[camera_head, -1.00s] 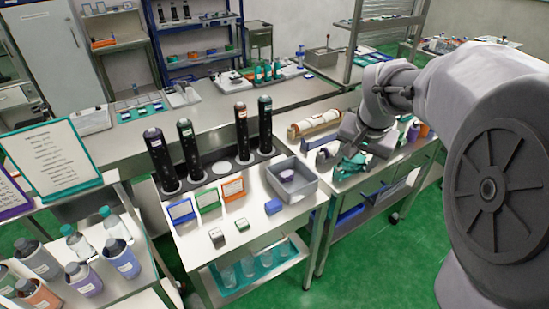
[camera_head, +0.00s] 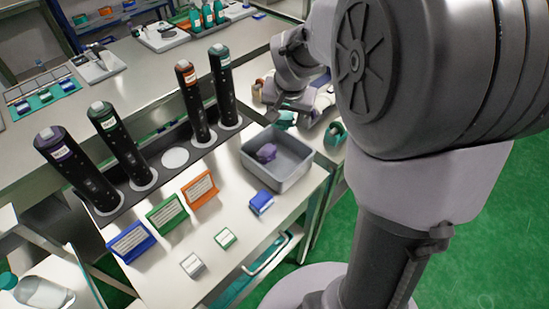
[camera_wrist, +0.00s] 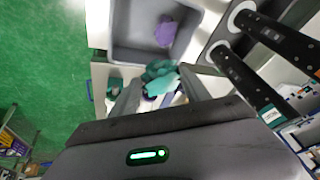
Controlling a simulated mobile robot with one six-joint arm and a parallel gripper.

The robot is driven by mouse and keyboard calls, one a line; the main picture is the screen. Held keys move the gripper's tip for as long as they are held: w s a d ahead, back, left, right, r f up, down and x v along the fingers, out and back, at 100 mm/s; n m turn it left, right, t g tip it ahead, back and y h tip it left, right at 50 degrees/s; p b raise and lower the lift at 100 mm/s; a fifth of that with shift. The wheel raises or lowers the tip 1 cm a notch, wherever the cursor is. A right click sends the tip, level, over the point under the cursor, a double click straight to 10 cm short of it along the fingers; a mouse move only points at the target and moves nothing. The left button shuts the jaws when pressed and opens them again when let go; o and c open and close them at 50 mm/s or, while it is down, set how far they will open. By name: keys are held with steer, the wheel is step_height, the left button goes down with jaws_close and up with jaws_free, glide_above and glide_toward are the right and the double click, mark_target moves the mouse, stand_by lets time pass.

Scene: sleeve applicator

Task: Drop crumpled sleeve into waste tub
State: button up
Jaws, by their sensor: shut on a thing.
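My gripper (camera_wrist: 160,95) is shut on a crumpled teal sleeve (camera_wrist: 158,76), which bunches out between and beyond the fingers. The sleeve also shows in the head view (camera_head: 286,119), just under my gripper (camera_head: 288,108). The grey waste tub (camera_head: 288,172) stands on the bench, open at the top, with a crumpled purple piece (camera_head: 267,152) inside. In the head view my gripper is behind the tub, near its back right corner. In the wrist view the sleeve overlaps the near edge of the tub (camera_wrist: 135,42). Its height above the rim is unclear.
A black rack (camera_head: 120,195) with several tall dark cylinders stands left of the tub. A teal roll (camera_head: 335,133) sits at the right.

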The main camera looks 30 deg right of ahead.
step_height(320, 180, down, 5)
steer(key=b, duration=0.3)
steer(key=o, duration=1.4)
steer(key=shift+r, duration=0.1)
steer(key=shift+c, duration=0.2)
steer(key=p+v, duration=0.6)
steer(key=v, duration=1.1)
steer(key=shift+s+p, duration=0.2)
steer(key=shift+p, duration=0.1)
steer(key=shift+r, duration=0.15)
steer(key=s+a+f+n+t+y+b, duration=0.1)
steer(key=s+a+f+n+y, duration=0.1)
steer(key=s+a, duration=1.3)
steer(key=shift+s+a+f+n+y+b, duration=0.15)
steer(key=shift+s+f+n+y+b, duration=0.2)
steer(key=shift+n+y, duration=0.55)
